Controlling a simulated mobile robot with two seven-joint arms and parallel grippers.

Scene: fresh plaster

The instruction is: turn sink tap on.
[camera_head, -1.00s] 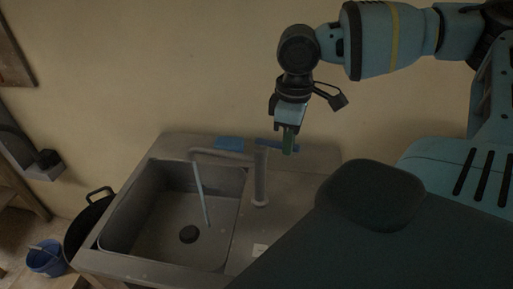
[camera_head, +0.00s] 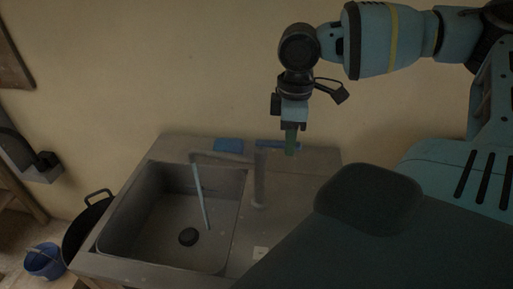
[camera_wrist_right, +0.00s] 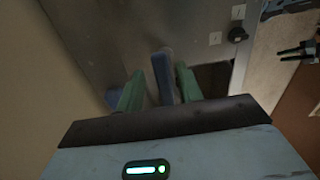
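The grey sink tap (camera_head: 259,180) stands upright right of the basin, its spout reaching left over it. A thin pale-blue column (camera_head: 201,195), which looks like running water, drops from the spout end into the basin. A blue bar that looks like the tap's lever (camera_head: 268,143) lies near the tap's top; in the right wrist view the blue lever (camera_wrist_right: 162,78) shows between the green fingers. My right gripper (camera_head: 291,153) is at the lever's right part; its fingers (camera_wrist_right: 160,88) are apart, with gaps beside the lever.
The grey basin (camera_head: 120,215) has a dark drain (camera_head: 188,237). A blue flat object (camera_head: 228,145) lies behind the spout. A dark pot (camera_head: 82,225) and a blue bucket (camera_head: 44,262) stand left of the sink. The wall (camera_head: 190,70) is close behind.

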